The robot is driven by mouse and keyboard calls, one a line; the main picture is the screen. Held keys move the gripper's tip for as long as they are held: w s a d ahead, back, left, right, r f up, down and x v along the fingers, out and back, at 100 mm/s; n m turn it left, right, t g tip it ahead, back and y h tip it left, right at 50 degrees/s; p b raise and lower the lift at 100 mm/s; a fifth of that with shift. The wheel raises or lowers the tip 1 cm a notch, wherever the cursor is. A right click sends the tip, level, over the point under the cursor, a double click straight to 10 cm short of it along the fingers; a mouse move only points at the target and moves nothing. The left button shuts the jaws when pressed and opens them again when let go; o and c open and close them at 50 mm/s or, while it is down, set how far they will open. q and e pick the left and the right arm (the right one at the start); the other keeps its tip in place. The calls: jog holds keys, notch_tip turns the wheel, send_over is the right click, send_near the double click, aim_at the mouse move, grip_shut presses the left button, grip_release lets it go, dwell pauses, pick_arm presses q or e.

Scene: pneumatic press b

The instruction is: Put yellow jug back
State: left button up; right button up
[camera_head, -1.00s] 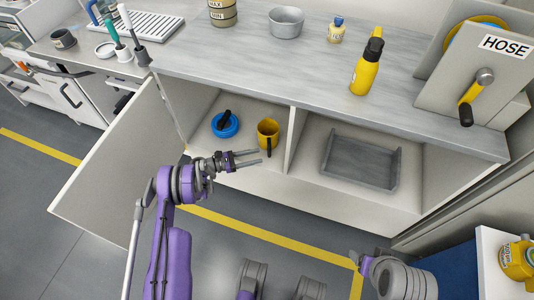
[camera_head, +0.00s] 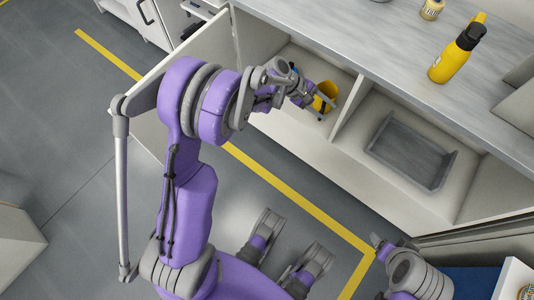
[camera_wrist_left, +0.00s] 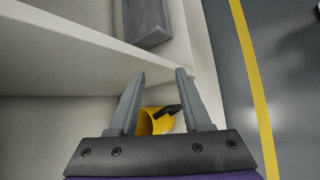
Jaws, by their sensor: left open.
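The yellow jug (camera_head: 328,92) with a black handle stands in the left compartment of the open cabinet, near the divider. My left gripper (camera_head: 322,106) has reached the jug and covers part of it in the head view. In the left wrist view the jug (camera_wrist_left: 154,122) shows between the open fingers, low near the gripper's base. Its black handle (camera_wrist_left: 167,111) points to the right finger. I cannot tell whether a finger touches it.
A divider (camera_head: 347,108) separates the jug from a grey tray (camera_head: 440,182) in the right compartment. The open cabinet door (camera_head: 185,75) stands left of my arm. A yellow bottle (camera_head: 455,58) stands on the countertop (camera_head: 375,50) above. The floor in front is clear.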

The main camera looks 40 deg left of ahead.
pick_arm(q)
jog(key=s+r+m+y, duration=0.2)
jog(key=s+m, duration=0.3)
jog(key=s, duration=0.4)
jog(key=s+a+r+m+y, duration=0.1)
jog(key=s+r+m+y, duration=0.1)
jog(key=s, duration=0.8)
jog(key=s+a+r+m+y, duration=0.1)
jog(key=s+r+m+y, duration=0.1)
jog(key=s+m+y, duration=0.2)
jog(key=shift+s+r+m+y, duration=0.35)
jog(key=shift+s+m, duration=1.45)
jog(key=shift+s, duration=0.9)
jog(key=shift+a, duration=0.1)
